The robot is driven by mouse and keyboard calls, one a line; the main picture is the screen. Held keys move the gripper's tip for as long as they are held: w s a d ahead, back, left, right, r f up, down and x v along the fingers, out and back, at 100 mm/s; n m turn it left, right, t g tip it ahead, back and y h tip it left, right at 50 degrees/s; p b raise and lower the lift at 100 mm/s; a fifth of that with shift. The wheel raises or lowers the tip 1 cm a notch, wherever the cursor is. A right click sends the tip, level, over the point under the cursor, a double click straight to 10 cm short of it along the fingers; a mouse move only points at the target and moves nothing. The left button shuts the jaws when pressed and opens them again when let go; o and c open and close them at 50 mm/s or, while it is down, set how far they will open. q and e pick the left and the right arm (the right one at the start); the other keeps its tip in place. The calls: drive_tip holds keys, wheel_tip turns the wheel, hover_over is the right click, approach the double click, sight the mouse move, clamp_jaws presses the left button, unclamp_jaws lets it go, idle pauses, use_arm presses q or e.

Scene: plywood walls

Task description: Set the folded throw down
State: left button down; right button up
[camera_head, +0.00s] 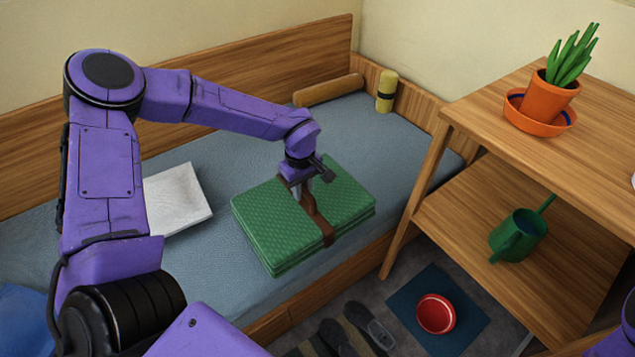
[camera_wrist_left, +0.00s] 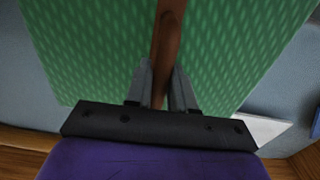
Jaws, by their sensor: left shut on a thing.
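The folded throw (camera_head: 270,222) is a green, patterned, layered bundle with a brown strap (camera_head: 318,218) around its middle. In the head view it is over the blue-grey bed top near the front edge; I cannot tell whether it touches the bed. My left gripper (camera_head: 304,194) comes down from above and is shut on the brown strap. In the left wrist view the strap (camera_wrist_left: 167,45) runs between the fingers of my left gripper (camera_wrist_left: 163,88), with the green throw (camera_wrist_left: 95,50) behind. My right gripper is not in view.
A white folded cloth (camera_head: 177,198) lies on the bed (camera_head: 225,165) left of the throw. A tan bolster (camera_head: 328,90) and a yellow cylinder (camera_head: 387,90) are at the back. A wooden shelf (camera_head: 480,110) with a potted plant (camera_head: 550,98) and green watering can (camera_head: 515,238) stands right. A red bowl (camera_head: 436,314) is on the floor.

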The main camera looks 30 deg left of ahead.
sight(315, 184)
use_arm(q)
drive_tip(key=w, duration=0.1)
drive_tip(key=w+f, duration=0.1)
drive_tip(key=w, duration=0.1)
drive_tip(key=shift+w+a+f, duration=0.3)
drive_tip(key=shift+a+f, duration=0.05)
drive_tip(key=shift+a, duration=0.05)
drive_tip(key=w+f, duration=0.3)
drive_tip(key=w+a+f+b, duration=0.1)
drive_tip(key=f, duration=0.1)
drive_tip(key=shift+w, duration=0.15)
drive_tip(key=shift+w+f, duration=0.45)
drive_tip(key=shift+f, duration=0.05)
wheel_tip(315, 184, down, 3)
drive_tip(key=shift+w+a+f, duration=0.1)
drive_tip(key=shift+f, duration=0.15)
drive_tip(key=c, duration=1)
unclamp_jaws()
drive_tip(key=shift+o, duration=0.2)
